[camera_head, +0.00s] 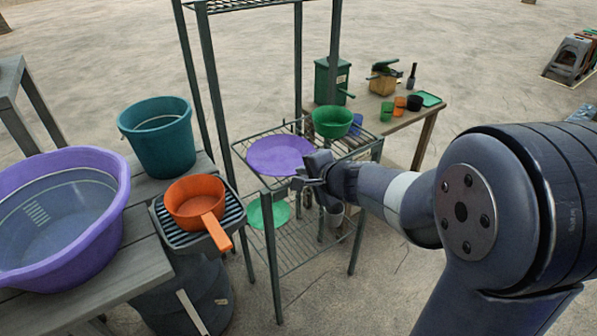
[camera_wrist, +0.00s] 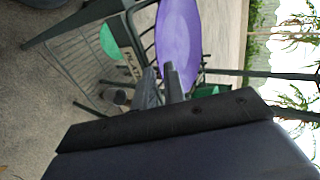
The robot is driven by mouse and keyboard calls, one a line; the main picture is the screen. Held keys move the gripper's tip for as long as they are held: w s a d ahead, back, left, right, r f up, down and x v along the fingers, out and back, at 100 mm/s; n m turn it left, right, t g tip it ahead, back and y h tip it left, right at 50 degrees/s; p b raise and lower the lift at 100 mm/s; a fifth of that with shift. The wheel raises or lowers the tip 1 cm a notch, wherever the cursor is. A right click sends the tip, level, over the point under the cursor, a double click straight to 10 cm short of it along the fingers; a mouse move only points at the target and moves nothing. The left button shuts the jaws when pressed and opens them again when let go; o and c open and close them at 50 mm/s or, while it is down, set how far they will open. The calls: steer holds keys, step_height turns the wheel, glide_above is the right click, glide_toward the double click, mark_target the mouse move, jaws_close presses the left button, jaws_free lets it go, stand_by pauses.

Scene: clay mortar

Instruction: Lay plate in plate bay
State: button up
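The purple plate (camera_head: 278,155) is at the front left of the upper wire shelf of a metal rack (camera_head: 245,147), lying about level. My gripper (camera_head: 312,172) is at its right edge and appears shut on the rim. In the wrist view the plate (camera_wrist: 178,35) extends away from my closely spaced fingers (camera_wrist: 160,78). A label reading PLATE (camera_wrist: 130,62) is on the rack's edge beside the plate. I cannot tell whether the plate touches the shelf wires, and the plate hides the bay surface under it.
A green bowl (camera_head: 332,121) stands behind the plate on the same shelf. A green dish (camera_head: 269,212) and a grey cup (camera_head: 334,214) are lower down. Rack posts (camera_head: 298,60) rise nearby. An orange pan (camera_head: 196,203), teal bucket (camera_head: 158,140) and purple basin (camera_head: 112,190) are left.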

steer(key=p+v, duration=0.1)
steer(key=v, duration=0.7)
steer(key=r+x, duration=0.1)
steer(key=x, duration=1)
steer(key=shift+w+a+r+b, duration=0.2)
steer(key=shift+w+r+b, duration=0.05)
steer(key=shift+w+b, duration=0.1)
steer(key=shift+s+d, duration=0.1)
steer(key=shift+s, duration=0.05)
